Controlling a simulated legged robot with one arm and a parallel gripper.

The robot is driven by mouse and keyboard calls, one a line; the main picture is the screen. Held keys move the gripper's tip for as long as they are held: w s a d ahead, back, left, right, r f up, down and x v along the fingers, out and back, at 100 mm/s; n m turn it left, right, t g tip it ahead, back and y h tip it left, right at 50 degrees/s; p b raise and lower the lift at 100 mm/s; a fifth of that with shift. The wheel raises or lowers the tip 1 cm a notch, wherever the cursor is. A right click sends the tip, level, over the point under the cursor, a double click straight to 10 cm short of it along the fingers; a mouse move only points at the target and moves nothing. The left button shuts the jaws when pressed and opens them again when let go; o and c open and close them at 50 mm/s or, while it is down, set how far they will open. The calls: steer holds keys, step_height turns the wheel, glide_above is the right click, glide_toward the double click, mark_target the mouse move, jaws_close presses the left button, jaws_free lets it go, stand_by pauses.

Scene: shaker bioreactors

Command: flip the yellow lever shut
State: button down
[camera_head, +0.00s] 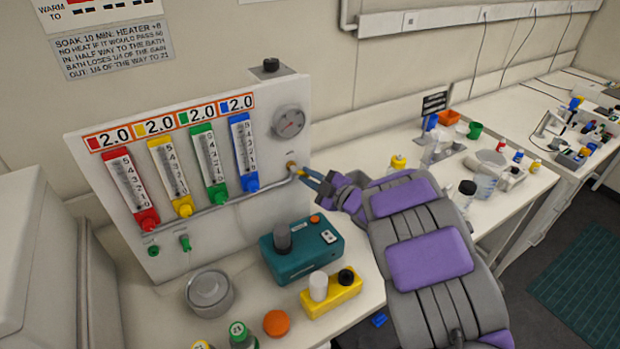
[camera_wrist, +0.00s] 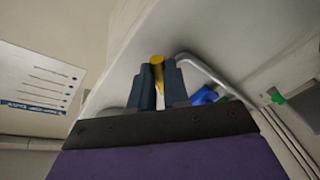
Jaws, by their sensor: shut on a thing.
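The yellow lever (camera_head: 301,173) sits at the lower right of the white flowmeter panel (camera_head: 265,165), at the end of a grey pipe. In the wrist view the yellow lever (camera_wrist: 157,62) shows between the dark fingertips. My gripper (camera_head: 314,180) reaches in from the right, and its fingers are shut on the lever. In the wrist view my gripper (camera_wrist: 158,80) covers the lever's lower part. The lever's exact angle to the pipe is hard to tell.
Red, yellow, green and blue flowmeters (camera_head: 243,150) line the panel, with a round gauge (camera_head: 289,121) above the lever.

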steer(key=n, duration=0.1)
steer(key=n+b, duration=0.1)
steer(key=r+n+h+b, duration=0.1)
steer(key=shift+w+d+n+g, duration=0.1)
steer(key=shift+d+n+g, duration=0.2)
steer(key=shift+g, duration=0.1)
steer(key=shift+r+n+h+b, duration=0.25)
steer(key=shift+n+h+b, duration=0.1)
steer(key=shift+n, duration=0.4)
steer(key=shift+r+n+h+b, duration=0.25)
steer(key=shift+n+b, duration=0.05)
steer(key=shift+n, duration=0.45)
steer(key=c, duration=1.1)
jaws_free()
steer(key=shift+a+r, duration=0.15)
steer(key=p+v, duration=0.2)
steer(key=v, duration=1.5)
steer(key=shift+p, duration=0.4)
